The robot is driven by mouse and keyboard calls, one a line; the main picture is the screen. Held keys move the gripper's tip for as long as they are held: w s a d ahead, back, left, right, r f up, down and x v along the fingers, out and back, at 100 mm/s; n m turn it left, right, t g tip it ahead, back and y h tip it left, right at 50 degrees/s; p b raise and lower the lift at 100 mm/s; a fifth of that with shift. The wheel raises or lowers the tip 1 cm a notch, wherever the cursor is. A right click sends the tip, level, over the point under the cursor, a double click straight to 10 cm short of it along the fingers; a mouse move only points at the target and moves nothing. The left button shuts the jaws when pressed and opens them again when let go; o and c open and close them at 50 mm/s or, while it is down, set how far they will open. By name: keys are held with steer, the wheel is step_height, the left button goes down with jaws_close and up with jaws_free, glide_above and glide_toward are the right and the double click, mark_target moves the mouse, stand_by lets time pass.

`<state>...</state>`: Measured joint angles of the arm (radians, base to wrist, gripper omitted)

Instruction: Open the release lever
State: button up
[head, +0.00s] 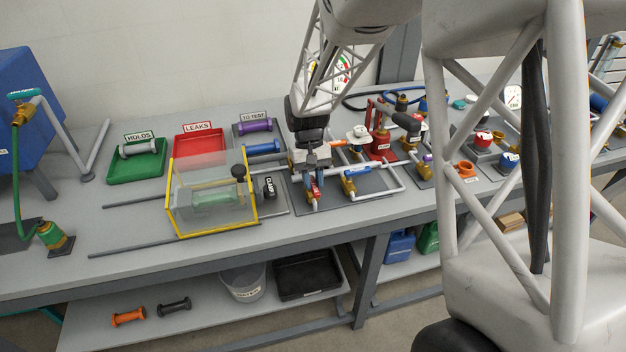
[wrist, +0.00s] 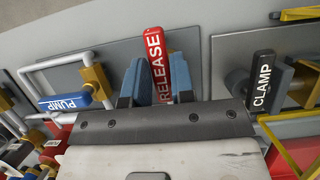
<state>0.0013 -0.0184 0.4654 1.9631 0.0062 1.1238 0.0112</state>
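The release lever (wrist: 167,62) is a red handle with white RELEASE lettering. In the wrist view it stands upright in the picture, between the two blue fingers of my gripper (wrist: 159,78). The fingers are apart, one on each side of the lever; whether either touches it I cannot tell. In the head view my gripper (head: 311,168) points down just above the red lever (head: 314,190), which sits on a brass valve at the left of a grey plate. The lower part of the lever is hidden by my gripper in the wrist view.
The black CLAMP handle (wrist: 263,82) stands to the right in the wrist view, beside the yellow-framed clear guard (head: 211,195). The blue PUMP lever (wrist: 66,103) is to the left. Pipes and valves crowd the bench right of my gripper in the head view. Bench front is clear.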

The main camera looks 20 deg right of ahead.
mark_target(311, 177)
steer(key=o, duration=0.4)
steer(key=shift+r, duration=0.1)
steer(key=shift+v, duration=3.8)
steer(key=shift+w, duration=0.1)
steer(key=shift+s+r, duration=0.35)
steer(key=shift+s+d+r+t, duration=0.1)
steer(key=shift+s+r+t, duration=1.4)
steer(key=shift+s, duration=3.45)
steer(key=shift+s+d+r+t, duration=0.1)
steer(key=shift+s+r+t, duration=0.75)
steer(key=shift+s+r, duration=2.75)
steer(key=shift+s+r+t, duration=0.4)
steer(key=shift+s+t, duration=0.75)
steer(key=shift+s, duration=5.2)
